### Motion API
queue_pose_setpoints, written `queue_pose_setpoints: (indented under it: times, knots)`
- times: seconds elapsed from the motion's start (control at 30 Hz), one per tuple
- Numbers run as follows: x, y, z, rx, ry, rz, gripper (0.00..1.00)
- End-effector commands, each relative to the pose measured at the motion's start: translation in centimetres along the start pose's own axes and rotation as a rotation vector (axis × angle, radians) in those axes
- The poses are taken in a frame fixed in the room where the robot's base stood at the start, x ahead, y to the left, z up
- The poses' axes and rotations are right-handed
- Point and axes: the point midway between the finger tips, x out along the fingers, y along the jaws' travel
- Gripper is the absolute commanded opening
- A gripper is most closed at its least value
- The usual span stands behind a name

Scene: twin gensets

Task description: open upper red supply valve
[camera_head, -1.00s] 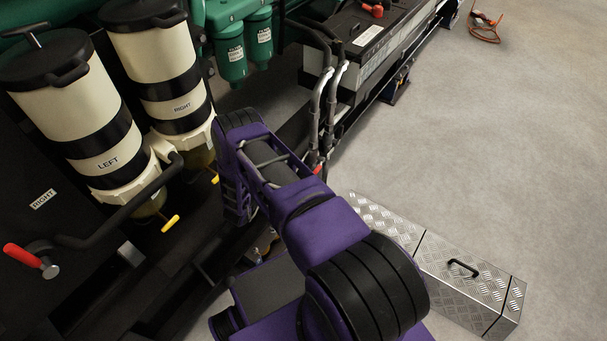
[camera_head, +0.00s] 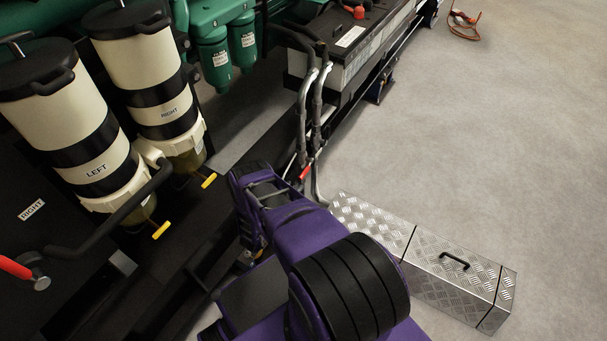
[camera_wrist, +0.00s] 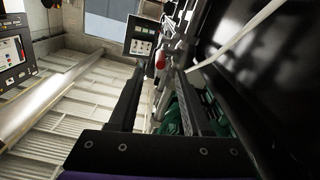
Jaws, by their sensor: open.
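A red valve handle (camera_head: 15,267) sits on a round metal fitting at the left edge of the head view, beside a black hose. A second red lever (camera_head: 306,172) shows on the metal pipes near the middle. I cannot tell which is the upper supply valve. In the wrist view a small red part (camera_wrist: 160,62) appears between the fingers, some way beyond them; I cannot tell which valve it belongs to. My gripper (camera_wrist: 158,78) is open, with nothing between its fingers.
Two cream filter canisters, LEFT (camera_head: 72,125) and RIGHT (camera_head: 150,75), have yellow levers below. A checker-plate box (camera_head: 440,262) stands on the floor at right. The wrist view shows a control screen (camera_wrist: 142,42) and a black surface close at right. Open floor lies at right.

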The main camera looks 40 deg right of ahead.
Motion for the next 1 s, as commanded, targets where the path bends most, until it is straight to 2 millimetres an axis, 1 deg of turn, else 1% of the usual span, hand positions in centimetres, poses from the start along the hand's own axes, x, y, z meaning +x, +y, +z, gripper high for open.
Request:
queue_pose_setpoints:
  times: [0.03,0.2,0.3,0.4,0.6,0.83,0.97,1.0]
  knots:
    - [1.2,0.0,0.1,0.003,0.001,0.004,0.49]
    - [4.7,0.1,0.1,0.002,0.001,0.004,0.49]
    - [6.3,0.0,0.1,0.002,0.001,0.002,0.49]
    - [7.4,0.0,0.1,0.001,0.0,0.001,0.49]
    - [8.3,0.0,0.0,0.0,-0.001,0.0,0.49]
    - [8.3,0.0,0.0,0.0,-0.001,0.0,0.49]
    - [8.3,0.0,0.0,0.0,-0.001,0.0,0.25]
    - [8.3,0.0,0.0,0.0,-0.001,0.0,0.18]
